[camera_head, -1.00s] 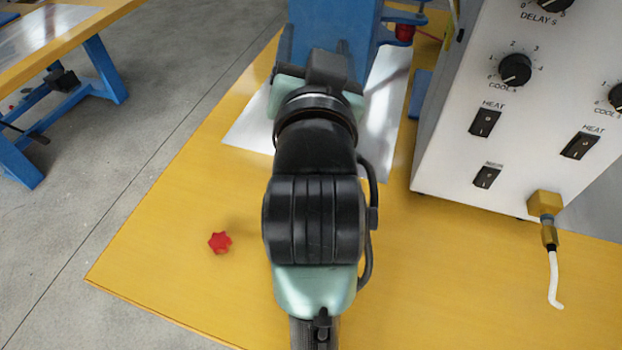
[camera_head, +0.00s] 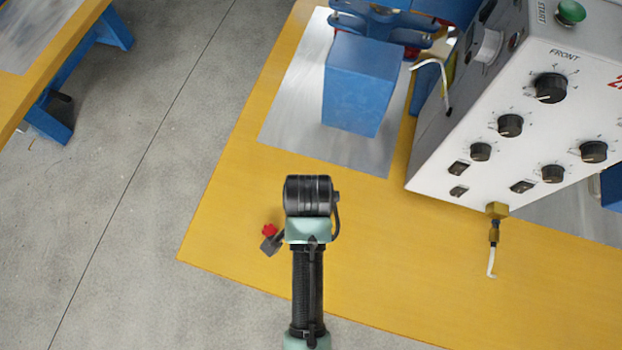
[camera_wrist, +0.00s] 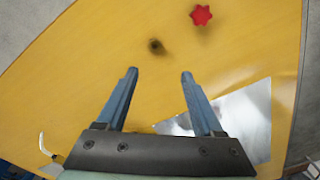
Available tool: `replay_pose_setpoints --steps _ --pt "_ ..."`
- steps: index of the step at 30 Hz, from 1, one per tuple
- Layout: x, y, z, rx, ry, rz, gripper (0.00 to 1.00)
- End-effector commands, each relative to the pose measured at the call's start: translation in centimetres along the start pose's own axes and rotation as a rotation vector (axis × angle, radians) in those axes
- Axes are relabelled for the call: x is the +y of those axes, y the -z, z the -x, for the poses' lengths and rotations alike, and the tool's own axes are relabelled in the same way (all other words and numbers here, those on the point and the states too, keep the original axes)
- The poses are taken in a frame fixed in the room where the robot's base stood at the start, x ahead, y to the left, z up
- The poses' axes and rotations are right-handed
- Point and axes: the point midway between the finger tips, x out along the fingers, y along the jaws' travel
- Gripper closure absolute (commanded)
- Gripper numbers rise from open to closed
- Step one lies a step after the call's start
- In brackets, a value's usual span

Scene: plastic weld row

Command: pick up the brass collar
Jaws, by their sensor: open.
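A small dark brownish ring-like piece (camera_wrist: 156,46), which looks like the brass collar, lies on the yellow bench top in the wrist view. It shows just beyond my fingertips, roughly centred between them, and is small and dark in the picture. My gripper (camera_wrist: 159,73) is open, its two blue-grey fingers apart with nothing between them. In the head view my arm covers this part of the bench, and I cannot make out the collar there.
A red star-shaped knob (camera_wrist: 201,15) lies near the collar; it also shows beside my arm in the head view (camera_head: 269,230). A white control box (camera_head: 470,160) with a brass fitting (camera_head: 497,210) and white hose stands right. A blue block (camera_head: 360,88) stands on the metal sheet behind.

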Motion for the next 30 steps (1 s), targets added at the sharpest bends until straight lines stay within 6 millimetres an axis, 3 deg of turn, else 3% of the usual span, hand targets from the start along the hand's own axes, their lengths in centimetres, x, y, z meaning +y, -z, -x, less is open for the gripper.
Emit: replay_pose_setpoints --steps 4,15,23,30 --pt "0.9 -0.8 -0.6 -0.027 -0.033 -0.017 0.31" --pt "1.1 -0.9 -6.9 -0.027 -0.032 -0.016 0.31" --pt "1.1 -0.8 -8.4 -0.026 -0.03 -0.016 0.31" --pt "1.3 -0.5 -11.6 -0.026 -0.031 -0.015 0.31"
